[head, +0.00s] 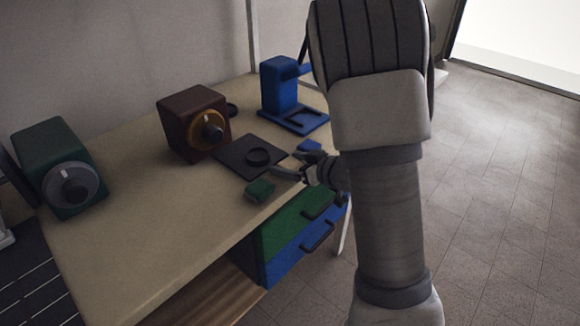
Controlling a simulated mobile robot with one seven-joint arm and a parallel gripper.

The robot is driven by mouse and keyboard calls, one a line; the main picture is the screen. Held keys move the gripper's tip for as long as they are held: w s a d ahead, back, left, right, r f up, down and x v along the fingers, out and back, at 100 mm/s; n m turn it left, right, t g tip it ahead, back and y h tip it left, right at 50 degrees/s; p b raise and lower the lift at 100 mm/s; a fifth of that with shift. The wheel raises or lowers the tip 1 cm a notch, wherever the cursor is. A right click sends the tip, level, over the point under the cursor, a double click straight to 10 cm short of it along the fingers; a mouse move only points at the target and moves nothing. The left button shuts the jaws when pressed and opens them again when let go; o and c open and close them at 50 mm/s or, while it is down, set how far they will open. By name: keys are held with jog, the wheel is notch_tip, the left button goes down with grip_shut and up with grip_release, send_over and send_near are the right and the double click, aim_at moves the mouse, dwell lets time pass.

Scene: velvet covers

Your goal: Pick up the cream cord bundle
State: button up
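I cannot make out a cream cord bundle in the head view; my arm hides part of the scene on the right, and a cream thing would stand out little on the beige desk top (150,235). My gripper (285,162) is low over the desk's right edge, beside the black square plate. Its dark fingers point left and look spread apart, with nothing visible between them. A small green block (260,190) lies just left of and below the fingers. A small blue block (309,146) is just beyond them.
A maroon box with a dial (193,122), a blue stand (280,85) and a green box with a dial (58,160) stand farther back. Green (290,222) and blue (290,252) drawers sit below. The desk's front left is clear.

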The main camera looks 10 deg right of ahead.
jog(key=c, duration=0.3)
jog(key=shift+c, duration=0.2)
jog(key=shift+r, duration=0.15)
